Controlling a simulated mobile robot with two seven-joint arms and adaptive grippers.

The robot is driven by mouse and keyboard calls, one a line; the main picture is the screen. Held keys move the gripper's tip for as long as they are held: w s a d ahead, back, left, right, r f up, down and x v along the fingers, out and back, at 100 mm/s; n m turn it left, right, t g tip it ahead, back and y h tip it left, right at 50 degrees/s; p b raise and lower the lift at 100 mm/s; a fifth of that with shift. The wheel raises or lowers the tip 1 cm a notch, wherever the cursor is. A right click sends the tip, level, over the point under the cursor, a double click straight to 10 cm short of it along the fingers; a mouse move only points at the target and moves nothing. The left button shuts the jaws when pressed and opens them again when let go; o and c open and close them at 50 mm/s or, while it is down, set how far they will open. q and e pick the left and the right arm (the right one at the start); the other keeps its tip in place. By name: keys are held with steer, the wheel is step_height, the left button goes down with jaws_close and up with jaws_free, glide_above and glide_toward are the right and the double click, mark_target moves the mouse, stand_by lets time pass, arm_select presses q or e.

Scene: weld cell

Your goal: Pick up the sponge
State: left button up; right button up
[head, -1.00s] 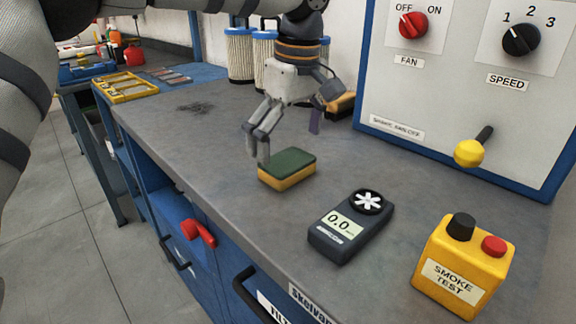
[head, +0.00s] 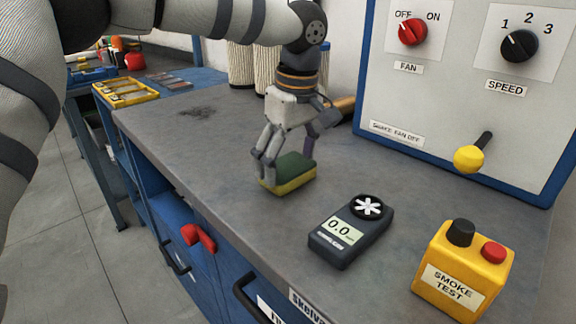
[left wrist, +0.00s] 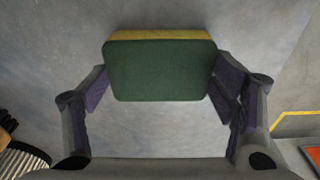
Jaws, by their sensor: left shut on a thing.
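The sponge (head: 290,174) has a green top and a yellow lower layer. It is on or just above the grey bench top, near the bench's front edge; I cannot tell if it touches. My left gripper (head: 288,160) reaches down over it, with its fingers at the sponge's two ends. In the left wrist view the sponge (left wrist: 160,70) sits between the purple-padded fingertips (left wrist: 163,85), and the gripper is shut on it. My right gripper is not in view.
A dark meter (head: 350,232) reading 0.0 and a yellow smoke test box (head: 462,270) stand to the right. A control panel (head: 455,110) with knobs and a yellow-tipped lever (head: 470,157) stands behind. Filter cartridges (head: 242,65) and a yellow tray (head: 125,93) are farther back.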

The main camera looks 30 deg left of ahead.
arm_select(q)
steer(key=shift+w+r, duration=0.1)
steer(key=shift+r, duration=0.3)
steer(key=s+r, duration=0.1)
steer(key=r, duration=0.1)
steer(key=s+d+r, duration=0.1)
steer(key=r, duration=0.2)
steer(key=s+d+r+p, duration=0.1)
steer(key=s+r, duration=0.1)
steer(key=shift+r, duration=0.4)
steer(key=s+d+r, duration=0.4)
steer(key=s, duration=0.4)
steer(key=shift+s+r+p, duration=0.15)
steer(key=shift+s+p, duration=0.25)
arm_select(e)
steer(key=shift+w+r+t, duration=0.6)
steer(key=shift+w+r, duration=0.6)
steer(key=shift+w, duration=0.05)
